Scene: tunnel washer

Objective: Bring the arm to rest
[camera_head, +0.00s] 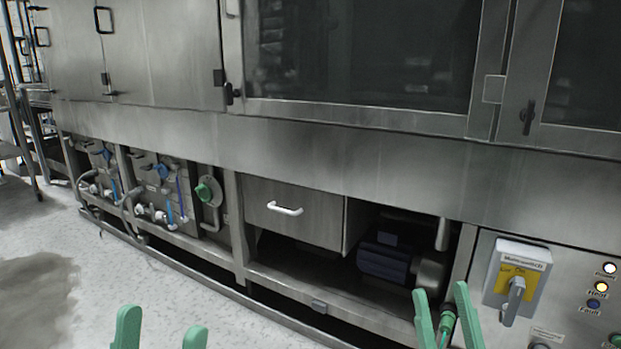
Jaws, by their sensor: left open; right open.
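My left gripper (160,328) shows at the bottom left as two green fingers, open, with nothing between them, in front of the pale floor. My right gripper (443,312) shows at the bottom right, its two green fingers open and apart. It is in front of the lower edge of the washer (330,165), left of the grey and yellow switch box. A small green part is seen behind and between the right fingers; I cannot tell whether it touches them. The arms themselves are below the picture.
A drawer (293,212) with a white handle sits under the washer, beside an open bay with a dark motor (385,262). A switch box (517,280) and lit buttons (601,287) are at the right. Pipes and valves (158,190) are at the left. The floor (80,270) at left is clear.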

